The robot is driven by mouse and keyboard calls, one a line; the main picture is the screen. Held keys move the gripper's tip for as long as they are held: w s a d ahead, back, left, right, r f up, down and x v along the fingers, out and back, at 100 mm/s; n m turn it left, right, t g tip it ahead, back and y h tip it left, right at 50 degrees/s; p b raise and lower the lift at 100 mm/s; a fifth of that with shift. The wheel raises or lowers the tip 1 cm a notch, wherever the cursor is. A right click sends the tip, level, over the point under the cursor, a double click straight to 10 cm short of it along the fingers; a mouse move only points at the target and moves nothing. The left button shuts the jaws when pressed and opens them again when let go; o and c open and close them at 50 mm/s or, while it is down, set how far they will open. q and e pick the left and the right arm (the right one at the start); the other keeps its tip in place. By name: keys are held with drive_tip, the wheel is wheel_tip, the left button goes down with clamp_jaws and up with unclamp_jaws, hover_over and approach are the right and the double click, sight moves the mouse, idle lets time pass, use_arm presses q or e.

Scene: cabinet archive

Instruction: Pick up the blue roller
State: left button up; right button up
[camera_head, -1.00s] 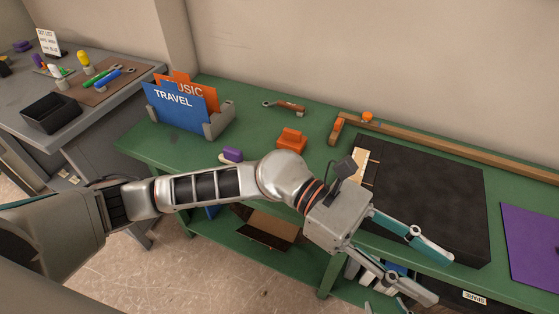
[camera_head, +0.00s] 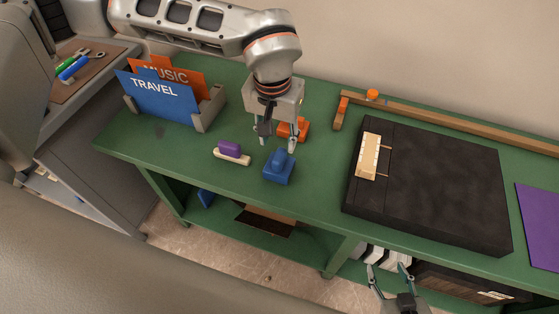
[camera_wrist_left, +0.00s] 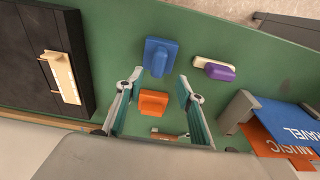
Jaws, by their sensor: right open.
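A blue block-shaped object with a raised grip (camera_head: 279,167) sits on the green bench; it also shows in the left wrist view (camera_wrist_left: 160,56). I cannot tell whether it is the roller. A blue-handled tool (camera_head: 74,68) lies on the side table at the left. My left gripper (camera_head: 276,147) points down over the bench, open and empty, just behind the blue block. In the left wrist view its fingers (camera_wrist_left: 159,82) are spread, with the blue block beyond the tips. My right gripper (camera_head: 390,280) is open at the bottom edge, in front of the bench.
An orange block (camera_head: 301,128) stands partly behind my left gripper. A purple-topped eraser-like object (camera_head: 230,149) lies left of the blue block. A file holder (camera_head: 206,118) with folders stands further left. A large black case (camera_head: 430,190) fills the bench's right side.

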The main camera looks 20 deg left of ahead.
sight(279, 155)
use_arm(q)
drive_tip(key=f, duration=0.6)
drive_tip(key=shift+d+f, duration=0.2)
drive_tip(key=shift+w+f, duration=0.15)
drive_tip(key=shift+f, duration=0.3)
clamp_jaws()
